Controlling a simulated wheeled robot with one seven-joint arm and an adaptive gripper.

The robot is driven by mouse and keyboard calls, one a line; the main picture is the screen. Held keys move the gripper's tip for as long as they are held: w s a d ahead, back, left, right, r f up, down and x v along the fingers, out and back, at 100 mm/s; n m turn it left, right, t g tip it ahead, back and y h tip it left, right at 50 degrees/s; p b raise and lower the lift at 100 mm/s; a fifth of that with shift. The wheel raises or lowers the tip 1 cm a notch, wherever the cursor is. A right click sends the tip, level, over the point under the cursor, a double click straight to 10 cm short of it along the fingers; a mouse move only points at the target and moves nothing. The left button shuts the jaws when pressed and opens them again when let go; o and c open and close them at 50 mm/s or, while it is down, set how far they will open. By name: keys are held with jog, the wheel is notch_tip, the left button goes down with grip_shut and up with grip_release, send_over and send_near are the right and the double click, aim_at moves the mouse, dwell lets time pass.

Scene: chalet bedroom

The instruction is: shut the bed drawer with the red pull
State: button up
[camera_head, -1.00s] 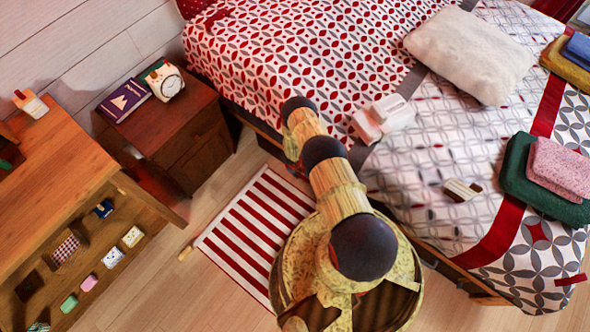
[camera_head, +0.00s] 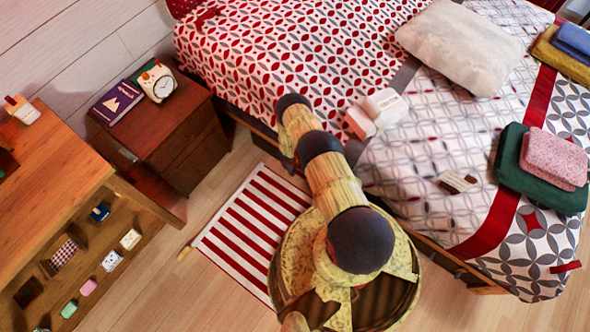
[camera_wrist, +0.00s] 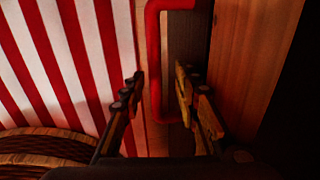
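The red pull (camera_wrist: 153,60) shows in the wrist view as a U-shaped bar on a dark drawer front (camera_wrist: 187,45). A reddish-brown wooden surface (camera_wrist: 250,50) lies right of that front; I cannot tell how far the drawer stands out. My gripper (camera_wrist: 159,76) is open, one finger left of the pull's long bar and the other to its right, over the drawer front. I cannot tell whether either finger touches the pull. In the head view my arm hides the gripper, and I cannot make out the drawer beside the bed (camera_head: 290,60).
A red-and-white striped rug (camera_head: 245,225) lies on the floor beside the bed, and also shows in the wrist view (camera_wrist: 60,60). A nightstand (camera_head: 165,130) and a wooden desk (camera_head: 50,190) stand to the left. Bare floor shows between desk and rug.

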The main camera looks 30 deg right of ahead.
notch_tip(320, 180, up, 12)
jog(key=a, duration=0.2)
jog(key=shift+s, duration=0.4)
jog(key=shift+f, duration=0.1)
dwell(0.8)
